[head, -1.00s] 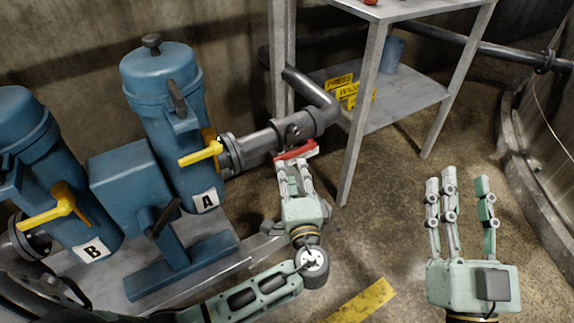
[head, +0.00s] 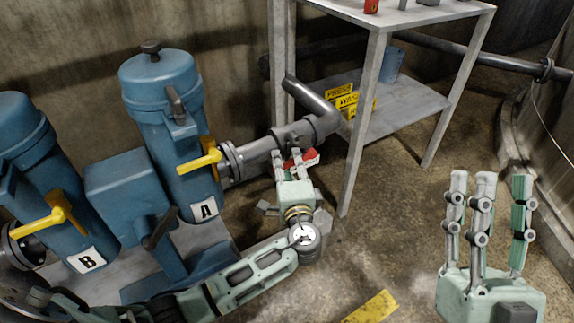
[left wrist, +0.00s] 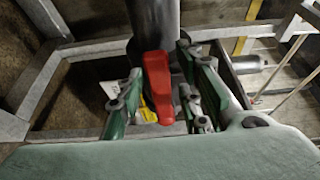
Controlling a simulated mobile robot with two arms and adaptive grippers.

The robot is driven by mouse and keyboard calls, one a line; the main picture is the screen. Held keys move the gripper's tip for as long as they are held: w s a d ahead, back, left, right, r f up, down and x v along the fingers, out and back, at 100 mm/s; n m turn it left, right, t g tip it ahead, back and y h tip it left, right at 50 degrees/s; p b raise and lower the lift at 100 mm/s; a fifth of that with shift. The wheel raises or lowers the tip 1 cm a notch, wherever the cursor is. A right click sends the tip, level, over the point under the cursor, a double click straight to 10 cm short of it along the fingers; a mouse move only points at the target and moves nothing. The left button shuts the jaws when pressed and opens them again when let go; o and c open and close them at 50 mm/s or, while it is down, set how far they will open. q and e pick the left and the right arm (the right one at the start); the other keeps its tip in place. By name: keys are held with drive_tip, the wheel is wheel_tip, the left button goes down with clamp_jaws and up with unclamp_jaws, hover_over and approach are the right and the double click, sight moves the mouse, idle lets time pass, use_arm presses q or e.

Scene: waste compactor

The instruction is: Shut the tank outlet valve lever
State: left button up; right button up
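The red lever (head: 304,159) is below the grey pipe valve, at the pipe that runs out from blue tank A (head: 165,95). My left gripper (head: 288,157) is at the lever, and its fingers partly hide it in the head view. In the left wrist view the red lever (left wrist: 157,85) lies between the spread fingers of the left gripper (left wrist: 160,95). Gaps show on both sides; contact cannot be told. My right gripper (head: 490,190) is open and empty, with its fingers up, at the lower right.
Yellow levers sit on tank A (head: 200,160) and tank B (head: 45,217). A grey metal stand (head: 357,130) has a leg close to the right of the left gripper. Yellow signs (head: 347,99) stand on its lower shelf. Open floor lies between my arms.

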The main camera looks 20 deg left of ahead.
use_arm(q)
clamp_jaws()
idle(0.3)
